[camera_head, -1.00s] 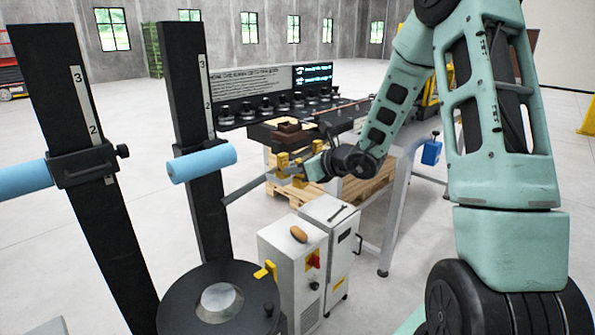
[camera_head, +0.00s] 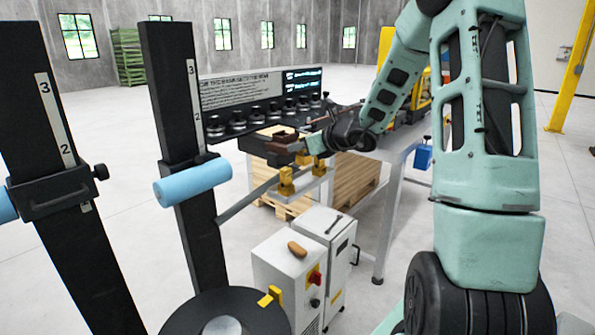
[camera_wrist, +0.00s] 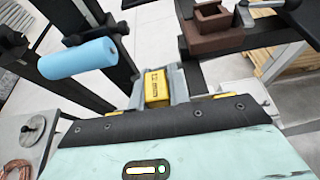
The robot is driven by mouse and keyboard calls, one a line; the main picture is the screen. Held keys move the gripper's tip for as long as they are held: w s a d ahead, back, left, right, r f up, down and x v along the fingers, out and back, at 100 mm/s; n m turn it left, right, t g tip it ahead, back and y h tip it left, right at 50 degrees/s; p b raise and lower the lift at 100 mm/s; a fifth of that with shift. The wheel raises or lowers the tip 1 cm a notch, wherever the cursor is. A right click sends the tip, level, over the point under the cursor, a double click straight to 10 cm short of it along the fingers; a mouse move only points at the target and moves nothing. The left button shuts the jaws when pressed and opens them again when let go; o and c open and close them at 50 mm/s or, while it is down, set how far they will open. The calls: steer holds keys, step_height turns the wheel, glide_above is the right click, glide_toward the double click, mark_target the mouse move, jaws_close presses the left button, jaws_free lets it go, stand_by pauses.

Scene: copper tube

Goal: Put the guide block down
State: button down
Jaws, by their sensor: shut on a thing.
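My gripper (camera_head: 303,170) is at the near left end of the workbench, below and right of a brown block. In the wrist view my gripper (camera_wrist: 158,92) has its grey fingers closed on a small yellow block with dark lettering (camera_wrist: 157,86), which appears to be the guide block. Yellow parts also show at my gripper in the head view, where the block (camera_head: 286,182) is small and hard to separate from the fingers. Its underside is hidden, and I cannot tell whether it touches anything.
The brown block (camera_wrist: 215,28) sits on a dark bench part (camera_wrist: 250,42). A blue roller (camera_head: 192,183) on a dark post and a grey bar (camera_head: 245,200) are to the left. A white cabinet (camera_head: 287,268) stands below.

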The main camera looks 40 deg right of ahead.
steer(key=shift+f, duration=3)
steer(key=shift+f, duration=0.2)
steer(key=c, duration=1.3)
jaws_free()
steer(key=shift+r, duration=0.15)
